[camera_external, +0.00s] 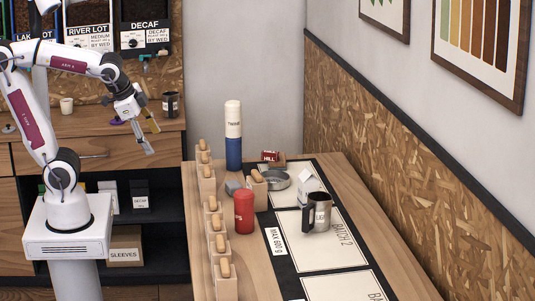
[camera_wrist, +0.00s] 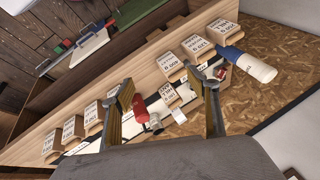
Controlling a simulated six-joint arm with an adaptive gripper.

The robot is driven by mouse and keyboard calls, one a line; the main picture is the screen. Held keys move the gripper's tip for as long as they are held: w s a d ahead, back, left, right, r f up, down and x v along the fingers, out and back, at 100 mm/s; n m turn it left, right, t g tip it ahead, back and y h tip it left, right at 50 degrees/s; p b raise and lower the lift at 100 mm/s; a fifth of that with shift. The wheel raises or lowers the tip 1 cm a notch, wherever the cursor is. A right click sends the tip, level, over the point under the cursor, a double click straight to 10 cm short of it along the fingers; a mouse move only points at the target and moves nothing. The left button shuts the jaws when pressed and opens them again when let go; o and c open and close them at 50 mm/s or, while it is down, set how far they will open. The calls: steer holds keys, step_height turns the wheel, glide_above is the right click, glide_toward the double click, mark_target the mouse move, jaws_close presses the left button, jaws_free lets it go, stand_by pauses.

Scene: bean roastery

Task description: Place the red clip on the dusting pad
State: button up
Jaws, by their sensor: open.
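My gripper (camera_external: 148,138) is open and empty, raised in the air left of the table in the external view. Its two fingers stand wide apart in the wrist view (camera_wrist: 165,95), with nothing between the tips. I cannot pick out the red clip with certainty. Another small red item (camera_external: 269,156) with white lettering lies at the table's far end. I cannot tell which surface is the dusting pad.
A shelf cabinet (camera_external: 150,155) stands behind my arm.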

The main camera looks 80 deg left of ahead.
steer(key=s+d+n+t+h, duration=0.1)
steer(key=s+d+n+h, duration=0.1)
steer(key=s+d, duration=0.4)
steer(key=shift+d+f+n+h, duration=0.35)
steer(key=shift+f+n+h, duration=0.1)
steer(key=shift+n, duration=0.15)
steer(key=shift+o, duration=0.3)
steer(key=shift+w, duration=0.15)
stand_by(1.3)
